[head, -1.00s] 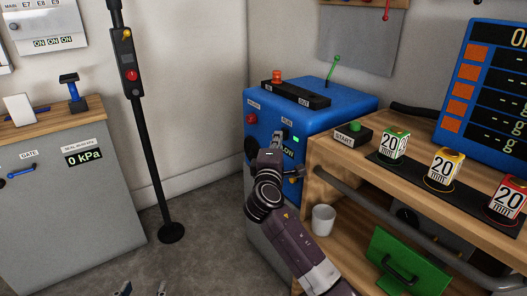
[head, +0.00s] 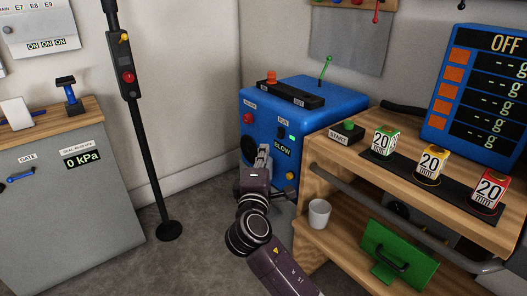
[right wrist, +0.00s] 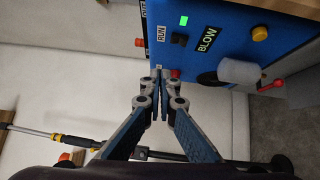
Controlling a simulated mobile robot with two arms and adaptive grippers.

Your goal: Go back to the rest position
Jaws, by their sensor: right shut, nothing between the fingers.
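My right gripper (head: 263,152) is in front of the blue machine (head: 350,100), beside its BLOW label (head: 282,147). In the right wrist view its fingers (right wrist: 161,82) are together, with nothing between them. The fingertips point at the blue panel (right wrist: 222,55), near the RUN label (right wrist: 161,34); I cannot tell whether they touch it. A green light (right wrist: 184,20) is lit on the panel. My left gripper is out of view.
A black post (head: 146,150) stands left. Grey floor (head: 195,235) between is clear.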

